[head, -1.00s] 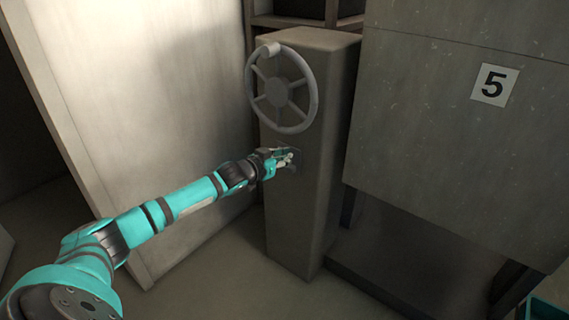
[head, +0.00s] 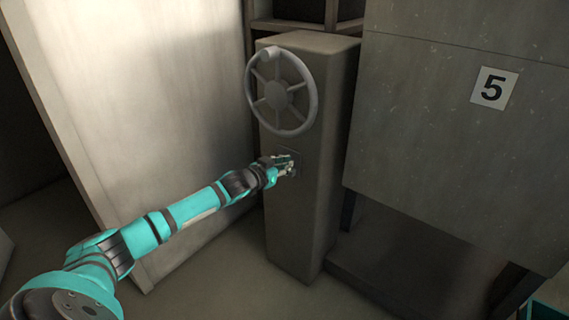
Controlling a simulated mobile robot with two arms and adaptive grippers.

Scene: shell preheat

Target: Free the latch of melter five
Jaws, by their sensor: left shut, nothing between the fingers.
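A grey upright pedestal (head: 296,225) stands left of the large grey melter body (head: 440,130), which carries a white plate with the number 5 (head: 494,88). A grey spoked handwheel (head: 281,92) with a knob at its top is on the pedestal's front. Below the wheel, a small dark plate (head: 291,153) shows on the same face. My left gripper (head: 288,168) is shut at this plate, with nothing seen between its fingers. The fingers hide most of the plate, and I cannot make out the latch or tell whether they touch it. My right gripper is not in view.
A tall pale panel (head: 140,110) stands on the left, behind my left arm. A dark low frame (head: 400,275) runs under the melter body. Bare floor lies in front of the pedestal.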

